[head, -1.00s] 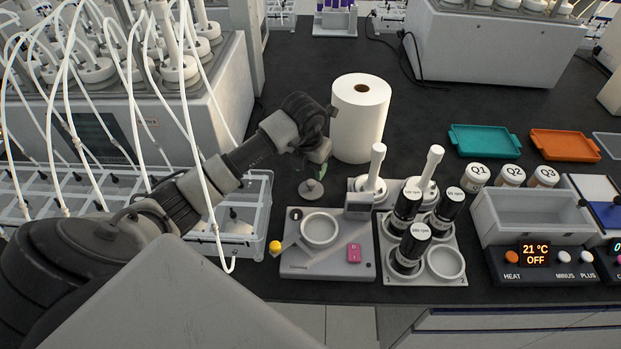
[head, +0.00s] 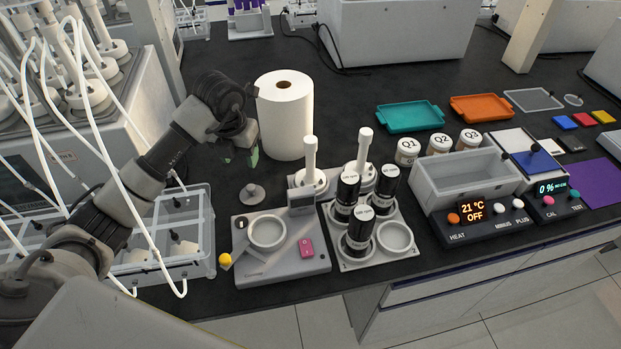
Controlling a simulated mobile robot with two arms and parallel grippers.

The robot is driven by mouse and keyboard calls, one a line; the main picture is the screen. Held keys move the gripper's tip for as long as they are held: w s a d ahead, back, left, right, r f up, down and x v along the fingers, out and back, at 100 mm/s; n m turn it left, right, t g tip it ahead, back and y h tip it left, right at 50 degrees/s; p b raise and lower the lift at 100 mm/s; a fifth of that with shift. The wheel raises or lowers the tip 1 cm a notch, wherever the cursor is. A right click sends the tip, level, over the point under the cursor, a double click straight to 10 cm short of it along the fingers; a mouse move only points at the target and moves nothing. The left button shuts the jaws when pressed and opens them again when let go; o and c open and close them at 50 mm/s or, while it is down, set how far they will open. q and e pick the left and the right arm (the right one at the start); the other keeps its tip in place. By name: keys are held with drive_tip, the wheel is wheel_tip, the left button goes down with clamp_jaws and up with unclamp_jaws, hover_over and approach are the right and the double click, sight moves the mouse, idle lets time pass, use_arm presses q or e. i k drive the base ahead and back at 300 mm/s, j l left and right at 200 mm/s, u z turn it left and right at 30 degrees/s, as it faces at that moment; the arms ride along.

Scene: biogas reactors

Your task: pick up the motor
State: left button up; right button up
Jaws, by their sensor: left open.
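Three black cylindrical motors with white rpm labels stand upright in a light grey four-hole rack: a front one (head: 359,236), a back left one (head: 346,196) and a back right one (head: 387,186). The small print on their labels is hard to read. The rack's front right hole (head: 396,236) is empty. My left gripper (head: 252,153) is open and empty, pointing down, left of the motors and in front of the paper roll. It is above a small grey knobbed lid (head: 252,194) on the bench. My right gripper is out of view.
A white paper roll (head: 284,125) stands behind my gripper. A grey device with a round dish (head: 267,232) and pink switch sits left of the rack. White-stemmed vessels (head: 310,170) stand behind. A grey bath (head: 465,180) is right. The bench behind the vessels is clear.

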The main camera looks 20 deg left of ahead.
sight(348, 182)
drive_tip(key=l, duration=0.5)
drive_tip(key=k+l, duration=0.15)
drive_tip(key=l, duration=0.8)
drive_tip(key=k, duration=0.05)
